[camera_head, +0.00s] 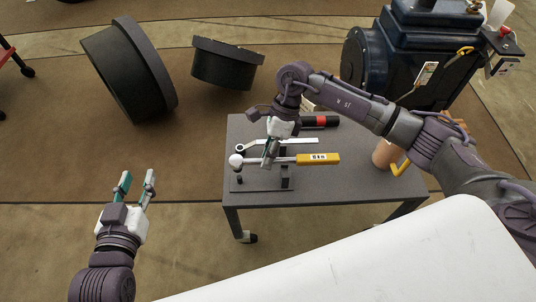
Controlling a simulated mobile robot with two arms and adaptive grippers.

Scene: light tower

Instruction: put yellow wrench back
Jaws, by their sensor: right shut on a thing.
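The yellow wrench (318,158) has a yellow handle with a white label and a grey shaft running left to a pale round end. It lies roughly level over a dark rack (262,183) on the left part of the grey table. My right gripper (270,157) reaches down from above and is shut on the shaft. Whether the wrench rests on the rack or hangs just above it I cannot tell. A silver wrench (295,141) lies just behind it, partly hidden by the gripper. My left gripper (137,187) is open and empty, left of the table.
The grey table (360,190) also holds a black and red cylindrical tool (322,121) and a tan mug-like item (384,154) with a yellow handle. A dark blue machine (425,50) stands behind right. Black rings (128,72) lie on the floor behind left.

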